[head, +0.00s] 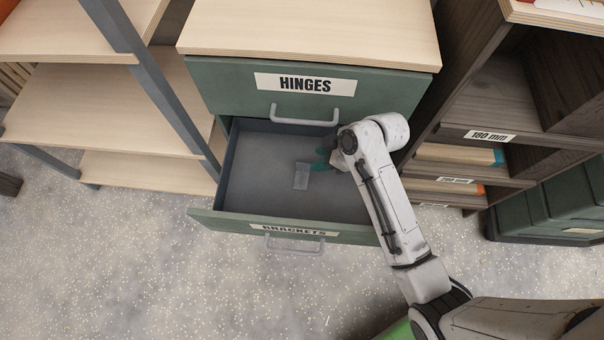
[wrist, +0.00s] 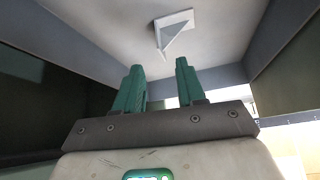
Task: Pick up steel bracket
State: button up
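The steel bracket (head: 301,177) is a small light-grey piece lying on the floor of the open BRACKETS drawer (head: 245,190). In the wrist view the bracket (wrist: 174,32) shows as a pale angle with a triangular brace, past the fingertips. My gripper (head: 320,165) reaches into the drawer, just to the right of the bracket in the head view. In the wrist view its two green fingers (wrist: 158,66) are apart with nothing between them. The fingers do not appear to touch the bracket. The fingers are partly hidden by my arm in the head view.
The closed HINGES drawer (head: 300,90) with its handle sits directly above the open drawer. Pale wooden shelves (head: 140,172) with grey posts stand on the left. A dark wooden rack (head: 480,140) stands on the right.

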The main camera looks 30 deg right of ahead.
aim_at(308, 165)
jog(key=b+x, duration=0.2)
jog(key=x, duration=0.7)
jog(key=shift+s+d+f, duration=0.1)
jog(key=shift+s, duration=0.1)
grip_shut()
